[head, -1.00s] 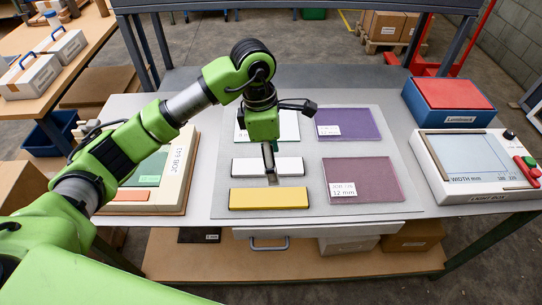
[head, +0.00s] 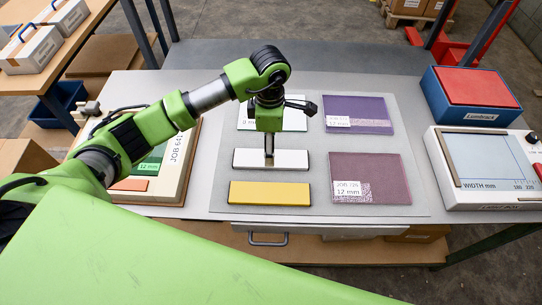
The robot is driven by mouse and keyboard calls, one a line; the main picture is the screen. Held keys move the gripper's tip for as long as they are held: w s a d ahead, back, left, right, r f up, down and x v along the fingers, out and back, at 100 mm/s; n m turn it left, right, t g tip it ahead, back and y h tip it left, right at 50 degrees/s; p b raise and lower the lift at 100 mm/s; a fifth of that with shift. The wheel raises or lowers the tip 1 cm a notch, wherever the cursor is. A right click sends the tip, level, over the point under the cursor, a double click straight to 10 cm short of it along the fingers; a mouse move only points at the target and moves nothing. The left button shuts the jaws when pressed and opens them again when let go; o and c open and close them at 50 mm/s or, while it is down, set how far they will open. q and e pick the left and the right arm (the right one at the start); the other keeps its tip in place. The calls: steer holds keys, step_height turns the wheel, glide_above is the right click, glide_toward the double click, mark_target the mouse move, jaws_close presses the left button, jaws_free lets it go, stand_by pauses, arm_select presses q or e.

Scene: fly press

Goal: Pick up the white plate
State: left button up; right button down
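The white plate (head: 291,158) is a narrow white bar with a dark edge. It lies flat on the grey mat (head: 414,205), between a yellow bar and a larger pale plate. My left gripper (head: 269,163) points down at the middle of the white plate, and its fingertips overlap the plate in the picture. I cannot tell whether they touch it or how far apart they are. My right gripper is not in view.
The yellow bar (head: 269,194) lies just in front. The pale plate (head: 297,118) is partly hidden behind my gripper. Purple (head: 362,108) and mauve (head: 385,175) plates lie to the right. A light box (head: 480,165) and a red-topped blue box (head: 470,88) stand further right.

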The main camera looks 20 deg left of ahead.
arm_select(q)
steer(key=shift+s+d+f+p, duration=0.1)
steer(key=shift+s+f+p, duration=0.05)
steer(key=shift+f+p, duration=0.65)
step_height(320, 180, down, 3)
steer(key=shift+r+p, duration=0.2)
steer(key=shift+p, duration=0.2)
steer(key=shift+f, duration=0.5)
steer(key=c, duration=1.3)
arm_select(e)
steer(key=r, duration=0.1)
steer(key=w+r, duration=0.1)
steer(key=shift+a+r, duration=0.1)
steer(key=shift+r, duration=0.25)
